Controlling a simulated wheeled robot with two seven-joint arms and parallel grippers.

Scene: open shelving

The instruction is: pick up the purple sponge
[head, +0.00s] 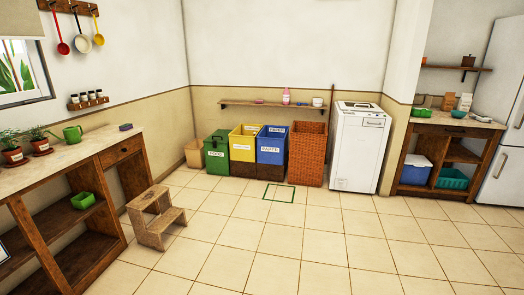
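Neither of my grippers shows in the head view.
Potted plants (13,155) stand on the left counter. A wooden step stool (155,217) stands on the floor by it. Bins (217,160), a wicker basket (307,155) and a white washer (358,150) line the back wall. The middle floor is clear.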

